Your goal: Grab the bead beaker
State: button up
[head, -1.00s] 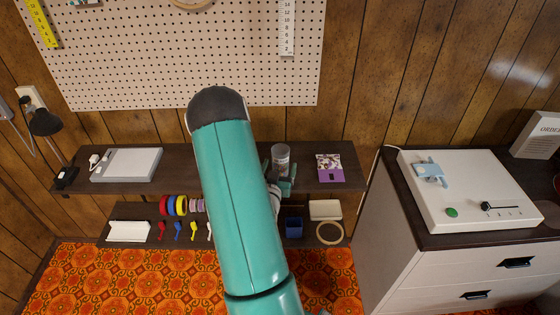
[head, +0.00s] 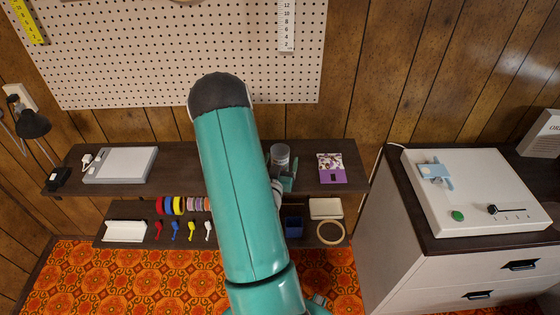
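The bead beaker (head: 280,155) is a clear, cylindrical cup with greyish contents, standing on the dark upper shelf (head: 230,180) against the wood-panelled wall. My gripper (head: 286,176) is at the front of the beaker, partly hidden behind my teal arm. Its teal-grey parts overlap the beaker's lower part in the picture. I cannot tell whether the fingers touch the beaker or how far apart they are.
A purple packet (head: 331,169) lies right of the beaker. A grey flat device (head: 121,165) is at the shelf's left. The lower shelf holds spools, coloured scoops, a blue box (head: 294,227) and a hoop (head: 330,233).

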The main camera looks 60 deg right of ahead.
jog(key=shift+a, duration=0.1)
jog(key=c, duration=1.1)
jog(key=shift+r, duration=0.1)
